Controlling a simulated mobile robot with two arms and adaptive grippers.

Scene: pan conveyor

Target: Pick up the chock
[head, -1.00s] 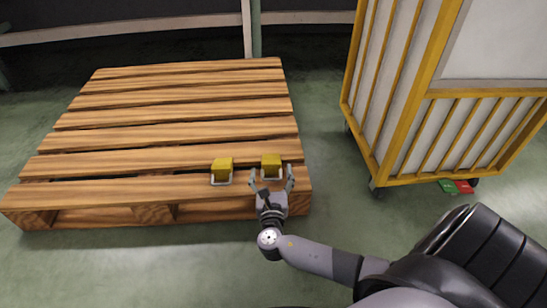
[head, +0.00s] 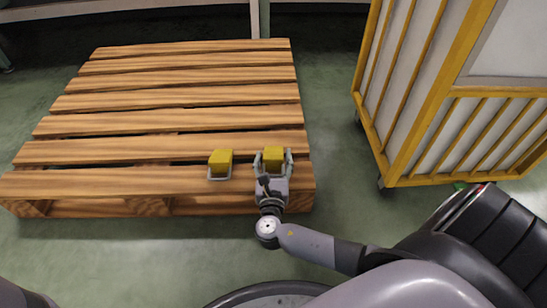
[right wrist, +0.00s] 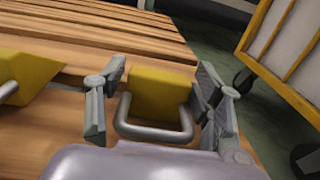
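Two yellow chocks with grey metal handles sit on the wooden pallet (head: 120,152) near its front right corner. My right gripper (head: 273,157) is at the right chock (head: 273,153). In the right wrist view its fingers (right wrist: 158,100) are spread on either side of the right chock (right wrist: 160,90) and its handle (right wrist: 155,134), with gaps on both sides. The left chock (head: 220,158) stands apart to the left; part of it shows in the right wrist view (right wrist: 28,72). My left gripper is not in view.
A yellow-framed cart (head: 440,110) with pale panels stands right of the pallet, with a strip of green floor (head: 335,120) between. The rest of the pallet top is bare. A grey rail (head: 150,8) runs behind it.

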